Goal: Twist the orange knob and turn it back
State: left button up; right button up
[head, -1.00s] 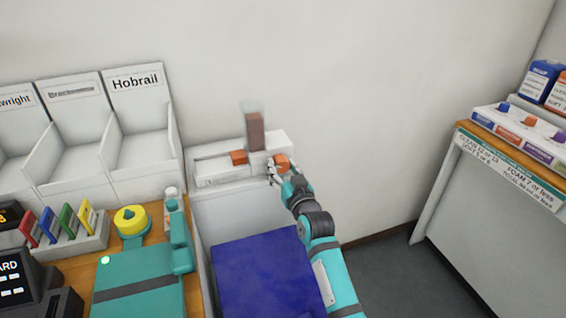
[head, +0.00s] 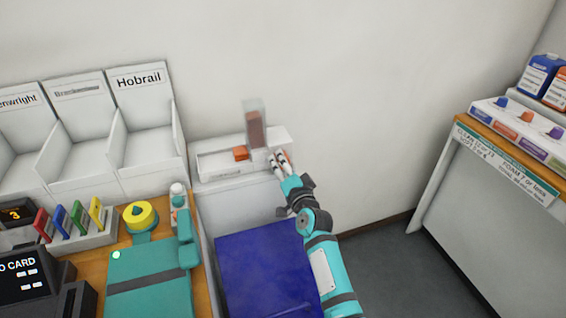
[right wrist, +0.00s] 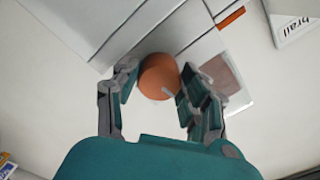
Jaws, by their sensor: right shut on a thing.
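The orange knob (right wrist: 158,72) is a round knob with a pale mark, on the front of a white dispenser (head: 205,180) against the wall. In the head view only a sliver of the knob (head: 288,157) shows behind my fingers. My right gripper (right wrist: 157,84) is shut on the knob, one finger at each side in the wrist view. In the head view my right gripper (head: 279,161) reaches the dispenser's right end from below. My left gripper is not in view.
A clear hopper with brown contents (head: 255,125) stands on the dispenser, and an orange block (head: 240,153) sits left of it. A blue-topped bin (head: 265,270) is below. A cluttered wooden counter (head: 75,268) stands left, a shelf unit (head: 470,200) right.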

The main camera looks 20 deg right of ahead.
jog(key=shift+m, duration=0.6)
jog(key=o, duration=0.9)
jog(key=s, duration=1.2)
jog(key=shift+d, duration=0.2)
